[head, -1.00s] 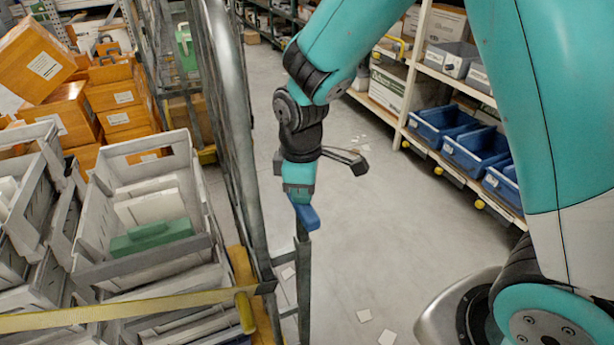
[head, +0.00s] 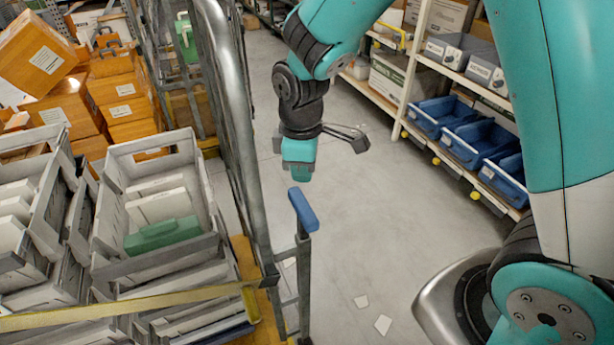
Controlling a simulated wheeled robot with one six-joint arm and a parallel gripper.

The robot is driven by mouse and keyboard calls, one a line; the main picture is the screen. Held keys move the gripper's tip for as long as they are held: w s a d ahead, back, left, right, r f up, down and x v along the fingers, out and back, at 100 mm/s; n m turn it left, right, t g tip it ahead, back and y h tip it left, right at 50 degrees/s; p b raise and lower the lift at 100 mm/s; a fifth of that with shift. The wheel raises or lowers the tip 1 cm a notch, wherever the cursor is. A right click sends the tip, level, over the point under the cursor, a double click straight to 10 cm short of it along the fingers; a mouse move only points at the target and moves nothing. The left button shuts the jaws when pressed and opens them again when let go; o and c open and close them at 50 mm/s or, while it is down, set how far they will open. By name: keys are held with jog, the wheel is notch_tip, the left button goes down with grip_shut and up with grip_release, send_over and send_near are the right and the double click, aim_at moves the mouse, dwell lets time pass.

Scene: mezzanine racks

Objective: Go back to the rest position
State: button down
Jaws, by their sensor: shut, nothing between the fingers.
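My gripper (head: 298,176) hangs pointing down over the aisle floor, at the end of my teal arm. It looks shut and empty; its fingertips are small in this view. Just below and apart from it is the blue cap of a grey post (head: 303,210), which stands beside the cart at the left. A dark bracket sticks out to the right above the gripper.
A tall metal cart frame (head: 228,120) stands close left of my gripper, with a yellow strap (head: 130,307) across grey crates (head: 165,145). Orange boxes (head: 60,110) are piled behind. Shelves with blue bins (head: 440,115) line the right. The aisle floor (head: 370,215) between is mostly clear, with some paper scraps.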

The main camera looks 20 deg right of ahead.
jog(key=s+a+r+m+y+b, duration=0.1)
jog(key=s+r+m+y, duration=0.1)
jog(key=s+r, duration=0.3)
jog(key=s+a+r+m+y+b, duration=0.2)
jog(key=s+r, duration=0.3)
jog(key=s, duration=0.8)
jog(key=shift+s+r+m, duration=0.2)
jog(key=shift+r+m, duration=0.15)
jog(key=shift+m, duration=0.05)
jog(key=shift+a, duration=0.1)
